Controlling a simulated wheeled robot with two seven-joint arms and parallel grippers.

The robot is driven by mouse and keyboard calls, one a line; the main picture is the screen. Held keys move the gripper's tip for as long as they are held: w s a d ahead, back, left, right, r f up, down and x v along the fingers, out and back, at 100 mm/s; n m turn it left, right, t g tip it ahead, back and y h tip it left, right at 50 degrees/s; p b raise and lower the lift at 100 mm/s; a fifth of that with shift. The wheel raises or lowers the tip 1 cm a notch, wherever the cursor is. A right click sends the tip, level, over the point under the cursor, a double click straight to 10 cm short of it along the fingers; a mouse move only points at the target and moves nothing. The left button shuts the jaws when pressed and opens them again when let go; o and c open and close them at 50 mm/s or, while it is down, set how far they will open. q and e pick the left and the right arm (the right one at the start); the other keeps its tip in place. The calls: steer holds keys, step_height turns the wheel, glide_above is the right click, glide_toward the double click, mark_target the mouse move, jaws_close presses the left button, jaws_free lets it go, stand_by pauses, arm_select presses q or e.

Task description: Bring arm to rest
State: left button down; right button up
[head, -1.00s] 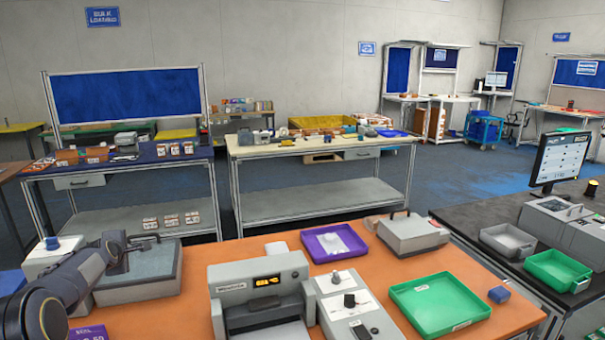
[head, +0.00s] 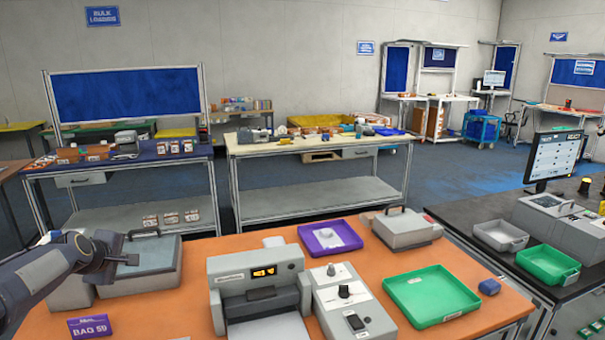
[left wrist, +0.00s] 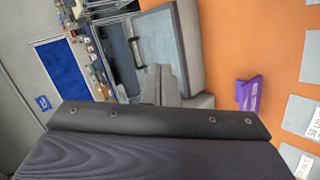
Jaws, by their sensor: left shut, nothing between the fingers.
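My left arm comes in from the left edge in the head view. Its gripper (head: 127,259) is over or beside the grey box with a pale blue-green top (head: 152,253) at the orange table's left end; I cannot tell whether they touch. The gripper is shut and empty. In the left wrist view the dark gripper body fills the bottom, and the same box (left wrist: 188,45) lies beyond it, with the orange table on the right. My right arm is not in view.
A black-topped table (head: 475,215) stands to the right.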

arm_select(q)
steer(key=s+d+r+m+g+h, duration=0.15)
steer(key=s+d+m, duration=0.35)
steer(key=s, duration=0.5)
steer(key=s+d+m+g+h, duration=0.1)
steer(key=s+d+m+h, duration=0.15)
steer(key=s+d, duration=0.65)
steer(key=s+d+f+m+g, duration=0.1)
steer(key=s+d+f+m, duration=0.3)
steer(key=s, duration=0.6)
steer(key=s+d+f+m+g, duration=0.1)
steer(key=s+d+f+m, duration=0.3)
steer(key=s, duration=0.5)
steer(key=shift+s+f+h, duration=0.2)
steer(key=shift+s+h, duration=0.2)
